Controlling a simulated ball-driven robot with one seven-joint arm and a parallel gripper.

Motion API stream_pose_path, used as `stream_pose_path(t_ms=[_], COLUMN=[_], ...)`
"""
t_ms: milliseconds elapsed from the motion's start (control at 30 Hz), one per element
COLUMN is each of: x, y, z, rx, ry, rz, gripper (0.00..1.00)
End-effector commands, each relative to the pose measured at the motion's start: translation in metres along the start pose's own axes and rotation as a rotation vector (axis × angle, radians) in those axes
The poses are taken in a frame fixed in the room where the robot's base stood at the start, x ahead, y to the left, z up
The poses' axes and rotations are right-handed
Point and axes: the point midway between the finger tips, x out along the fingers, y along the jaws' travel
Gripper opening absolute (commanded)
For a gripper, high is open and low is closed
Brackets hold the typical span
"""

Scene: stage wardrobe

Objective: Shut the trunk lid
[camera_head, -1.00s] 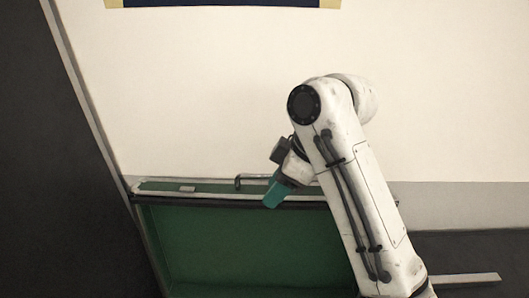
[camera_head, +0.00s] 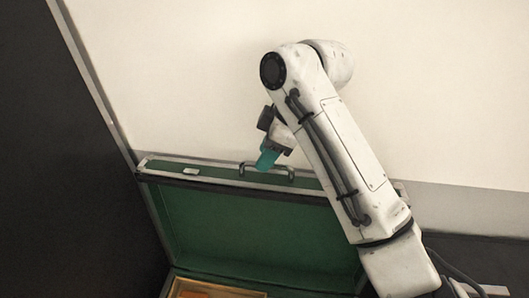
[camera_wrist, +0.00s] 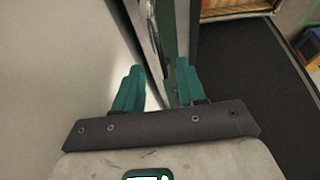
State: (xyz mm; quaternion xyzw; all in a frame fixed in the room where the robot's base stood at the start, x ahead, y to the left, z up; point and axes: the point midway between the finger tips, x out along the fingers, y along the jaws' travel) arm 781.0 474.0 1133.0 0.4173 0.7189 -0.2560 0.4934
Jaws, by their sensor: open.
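The trunk lid (camera_head: 260,235) stands open and upright, its green inner face toward the head camera. A handle (camera_head: 283,170) and a pale latch plate (camera_head: 191,171) sit on its top edge. My gripper (camera_head: 266,160), with teal fingers, is at the top edge, in front of part of the handle. In the wrist view my gripper (camera_wrist: 158,90) is open, and the lid's edge (camera_wrist: 183,45) runs between or just beyond the fingers. I cannot tell whether they touch it. My arm hides the lid's right end.
A pale wall (camera_head: 200,80) rises behind the lid. A dark panel (camera_head: 60,190) stands at the left. A wooden-edged tray (camera_head: 262,293) shows low inside the trunk. Dark floor (camera_wrist: 255,75) is clear beside the lid in the wrist view.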

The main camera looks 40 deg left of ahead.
Motion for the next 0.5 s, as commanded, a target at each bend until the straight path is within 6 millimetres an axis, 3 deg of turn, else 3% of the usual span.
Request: stream_pose_path(t_ms=[200,500], x=[0.017,0.019], y=[0.0,0.0], z=[0.0,0.0], rx=[0.0,0.0], ry=[0.0,-0.001], rz=[-0.001,0.0], gripper=[0.4,0.4])
